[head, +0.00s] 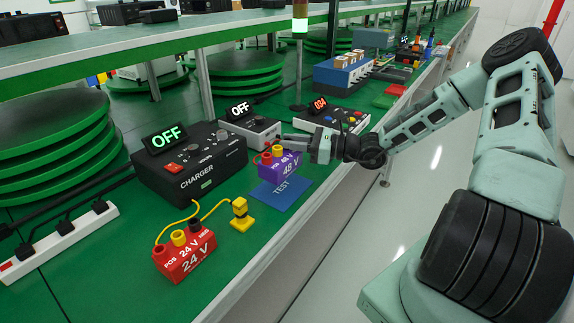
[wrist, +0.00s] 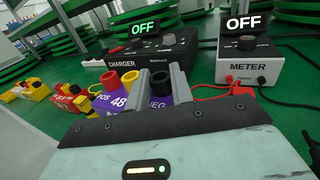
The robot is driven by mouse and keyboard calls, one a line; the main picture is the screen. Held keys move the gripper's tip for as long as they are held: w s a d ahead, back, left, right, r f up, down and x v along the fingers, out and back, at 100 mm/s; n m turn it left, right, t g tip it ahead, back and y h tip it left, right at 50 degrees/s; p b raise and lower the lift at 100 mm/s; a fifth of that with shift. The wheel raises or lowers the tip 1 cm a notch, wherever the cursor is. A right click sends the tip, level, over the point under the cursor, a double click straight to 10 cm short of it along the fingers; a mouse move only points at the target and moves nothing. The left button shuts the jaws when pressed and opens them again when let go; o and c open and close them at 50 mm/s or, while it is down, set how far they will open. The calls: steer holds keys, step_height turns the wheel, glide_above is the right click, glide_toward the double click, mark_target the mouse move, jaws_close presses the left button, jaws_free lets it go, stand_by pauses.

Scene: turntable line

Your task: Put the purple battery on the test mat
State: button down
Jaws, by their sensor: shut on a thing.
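The purple battery (head: 281,167), marked 48 V, is at the blue test mat (head: 281,193) in the head view. Its lower edge overlaps the mat in the picture; I cannot tell whether it touches the mat or hangs just above it. My gripper (head: 297,147) reaches in from the right and is shut on the battery's top, at a dark terminal. In the wrist view the purple battery (wrist: 121,105) shows its red, yellow and black terminals, with my two fingers (wrist: 161,88) on either side of the black one. The mat is hidden there.
A black charger (head: 190,160) reading OFF and a meter (head: 250,128) reading OFF stand behind. A red 24 V battery (head: 185,252) with a yellow lead and a yellow plug (head: 241,214) are to the left. A power strip (head: 58,243) lies far left. The bench edge is close on the right.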

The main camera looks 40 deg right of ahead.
mark_target(302, 161)
steer(key=shift+f, duration=2.6)
steer(key=shift+f, duration=0.2)
steer(key=c, duration=1.2)
jaws_free()
steer(key=shift+c, duration=0.2)
steer(key=shift+r, duration=0.1)
